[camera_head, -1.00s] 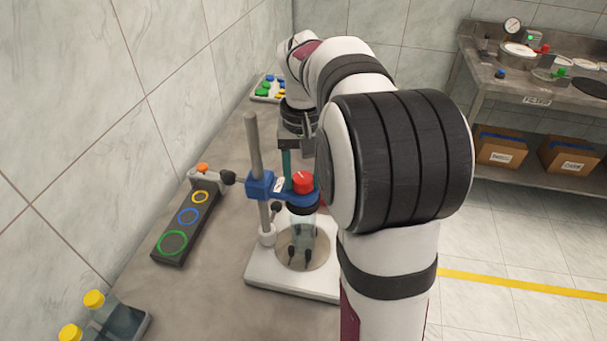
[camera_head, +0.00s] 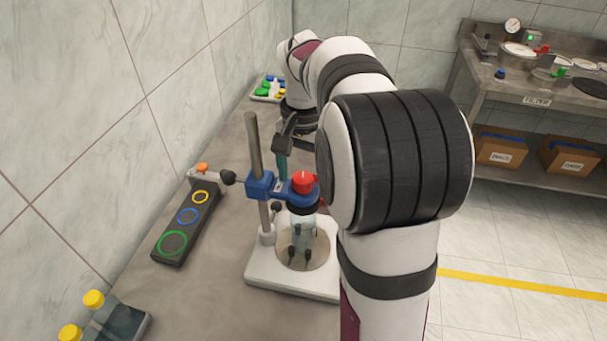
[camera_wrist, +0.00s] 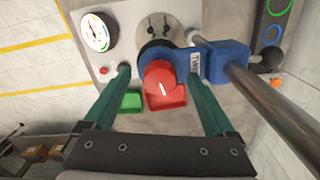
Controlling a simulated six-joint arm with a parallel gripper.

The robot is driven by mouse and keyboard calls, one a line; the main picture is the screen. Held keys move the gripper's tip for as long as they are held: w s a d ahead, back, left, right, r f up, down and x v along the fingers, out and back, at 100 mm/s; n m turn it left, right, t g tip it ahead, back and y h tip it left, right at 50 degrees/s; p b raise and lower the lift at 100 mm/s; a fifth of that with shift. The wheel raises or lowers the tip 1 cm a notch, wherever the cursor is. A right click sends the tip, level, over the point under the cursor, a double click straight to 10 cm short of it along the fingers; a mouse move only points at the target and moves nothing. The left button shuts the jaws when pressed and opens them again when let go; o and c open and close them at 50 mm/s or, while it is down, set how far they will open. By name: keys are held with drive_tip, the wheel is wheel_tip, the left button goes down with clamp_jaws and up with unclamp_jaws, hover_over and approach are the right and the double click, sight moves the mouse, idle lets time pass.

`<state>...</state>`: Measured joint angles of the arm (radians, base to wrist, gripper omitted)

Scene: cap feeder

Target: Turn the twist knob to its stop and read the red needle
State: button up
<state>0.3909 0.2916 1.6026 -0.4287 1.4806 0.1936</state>
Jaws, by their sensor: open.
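The red twist knob (camera_head: 302,183) with a white mark tops a clear jar (camera_head: 303,238) held in a blue clamp (camera_head: 262,186) on a stand. In the wrist view the knob (camera_wrist: 160,85) lies between the teal fingers of my gripper (camera_wrist: 159,73), with a gap on each side. My gripper is open and its fingers point toward the knob. In the head view its fingers (camera_head: 283,163) are partly hidden by my arm. A white round dial (camera_wrist: 98,32) stands at upper left in the wrist view; its needle is too small to read.
A metal post (camera_head: 254,160) stands close beside the clamp. Behind the knob in the wrist view are a green tray (camera_wrist: 131,102) and a red tray (camera_wrist: 168,101). A ringed panel (camera_head: 185,220) and yellow-capped bottles (camera_head: 94,299) lie left.

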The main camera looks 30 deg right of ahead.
sight(303, 178)
drive_tip(key=shift+r, duration=3.55)
drive_tip(key=s+a+f+n+y, duration=0.1)
drive_tip(key=s+a+f+n, duration=0.2)
drive_tip(key=s+a, duration=0.6)
drive_tip(key=s+a+f+n, duration=0.3)
drive_tip(key=s+a+f, duration=0.4)
drive_tip(key=s, duration=0.7)
drive_tip(key=shift+s+a+f+y, duration=0.15)
drive_tip(key=shift+a+f+y, duration=0.2)
drive_tip(key=shift+a, duration=0.85)
